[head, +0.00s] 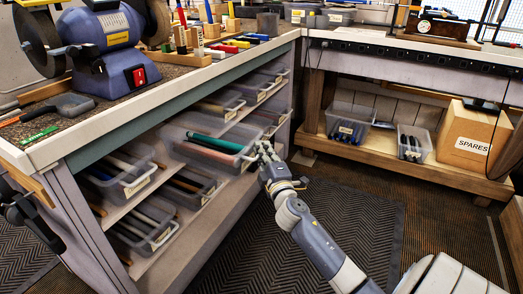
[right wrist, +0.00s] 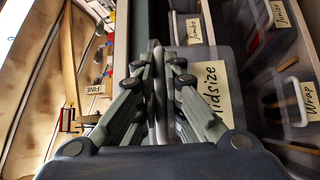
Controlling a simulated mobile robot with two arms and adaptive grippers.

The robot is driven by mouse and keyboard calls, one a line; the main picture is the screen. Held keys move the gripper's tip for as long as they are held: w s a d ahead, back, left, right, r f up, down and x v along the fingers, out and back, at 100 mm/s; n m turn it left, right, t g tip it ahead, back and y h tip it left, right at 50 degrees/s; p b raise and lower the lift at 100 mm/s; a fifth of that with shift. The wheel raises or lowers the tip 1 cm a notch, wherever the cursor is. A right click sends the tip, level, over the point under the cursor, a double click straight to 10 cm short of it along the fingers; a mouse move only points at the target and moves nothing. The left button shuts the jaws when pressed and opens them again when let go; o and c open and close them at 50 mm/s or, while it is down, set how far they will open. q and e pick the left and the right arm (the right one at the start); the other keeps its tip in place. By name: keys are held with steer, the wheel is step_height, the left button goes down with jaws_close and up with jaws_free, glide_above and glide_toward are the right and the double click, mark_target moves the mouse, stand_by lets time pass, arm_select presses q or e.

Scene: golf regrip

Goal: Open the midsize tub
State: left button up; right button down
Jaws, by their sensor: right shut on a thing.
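The midsize tub is a clear grey plastic drawer tub (head: 177,146) on the bench's upper shelf, sticking out past its neighbours. A green grip and a reddish grip lie in it. My right gripper (head: 264,153) is at its front end, shut on the pale handle. In the right wrist view my right gripper (right wrist: 159,65) has its fingers closed around the upright-looking handle bar (right wrist: 161,110). The "Midsize" label (right wrist: 211,85) shows just right of the fingers, its first letter hidden by them. My left gripper is not in view.
Other labelled tubs fill the shelves, including a lower one (head: 150,225); "Jumbo" and "Wrap" labels (right wrist: 310,100) show in the wrist view. A blue grinder (head: 100,28) stands on the bench. A "SPARES" box (head: 472,140) is at right. The matted floor (head: 330,200) is clear.

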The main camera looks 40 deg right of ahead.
steer(key=c, duration=1.7)
jaws_free()
steer(key=v, duration=1.2)
steer(key=shift+a+f, duration=0.1)
